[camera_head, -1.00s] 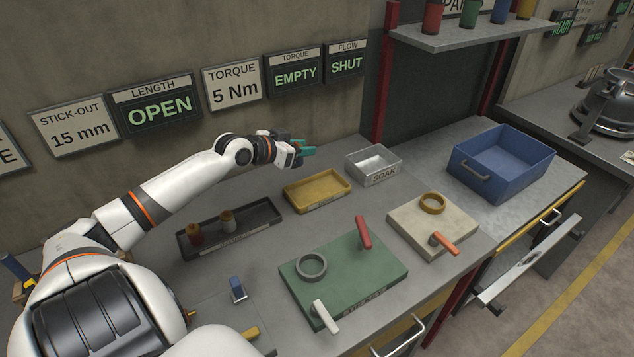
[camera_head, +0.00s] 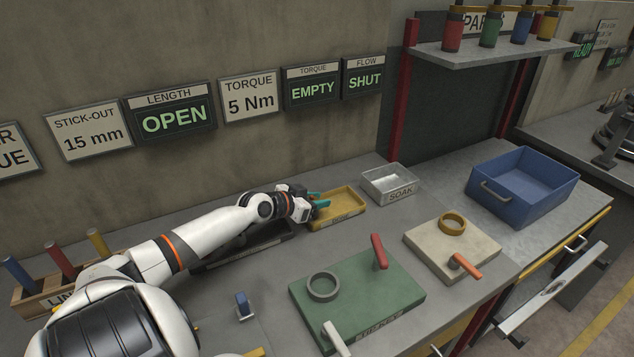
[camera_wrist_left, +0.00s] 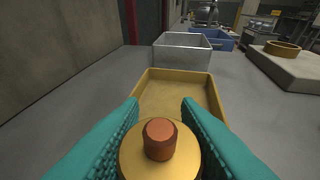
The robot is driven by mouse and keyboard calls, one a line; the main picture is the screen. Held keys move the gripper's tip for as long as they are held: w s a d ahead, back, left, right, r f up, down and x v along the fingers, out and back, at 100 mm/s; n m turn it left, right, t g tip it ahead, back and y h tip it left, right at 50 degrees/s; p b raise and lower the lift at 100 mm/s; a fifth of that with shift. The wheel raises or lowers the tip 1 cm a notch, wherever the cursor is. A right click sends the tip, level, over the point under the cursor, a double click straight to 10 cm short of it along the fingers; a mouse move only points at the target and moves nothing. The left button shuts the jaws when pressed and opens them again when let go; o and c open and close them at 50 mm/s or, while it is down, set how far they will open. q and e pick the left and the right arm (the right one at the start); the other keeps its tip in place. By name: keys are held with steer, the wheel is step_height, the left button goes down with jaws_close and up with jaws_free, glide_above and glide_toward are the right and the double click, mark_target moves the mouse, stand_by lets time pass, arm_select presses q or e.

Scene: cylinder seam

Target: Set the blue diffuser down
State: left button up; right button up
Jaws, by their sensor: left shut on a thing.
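My left gripper (camera_head: 319,203) is shut on a gold-topped part (camera_wrist_left: 160,158) with a copper knob, between teal fingers in the left wrist view. Its side is hidden, so I cannot tell whether it is the blue diffuser; no blue shows on it. The gripper is at the left end of the yellow tray (camera_head: 349,218), which looks empty and also shows just beyond the part in the left wrist view (camera_wrist_left: 220,101). I cannot tell whether the part touches the tray. My right gripper is not in view.
The SOAK tin (camera_head: 389,190) stands beyond the yellow tray. A dark tray (camera_head: 217,262) is partly behind my arm. A green board (camera_head: 397,307) with a ring, a beige board (camera_head: 432,254) and a blue bin (camera_head: 568,197) lie right. Coloured cylinders stand on the shelf (camera_head: 482,48).

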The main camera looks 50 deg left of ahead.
arm_select(q)
steer(key=shift+f, duration=0.3)
steer(key=shift+f, duration=0.15)
steer(key=o, duration=1.1)
steer(key=shift+s+r, duration=0.1)
steer(key=shift+r, duration=0.1)
steer(key=shift+s, duration=0.3)
steer(key=v, duration=1)
steer(key=shift+s, duration=0.1)
steer(key=shift+s+r+b, duration=0.3)
steer(key=shift+s, duration=0.2)
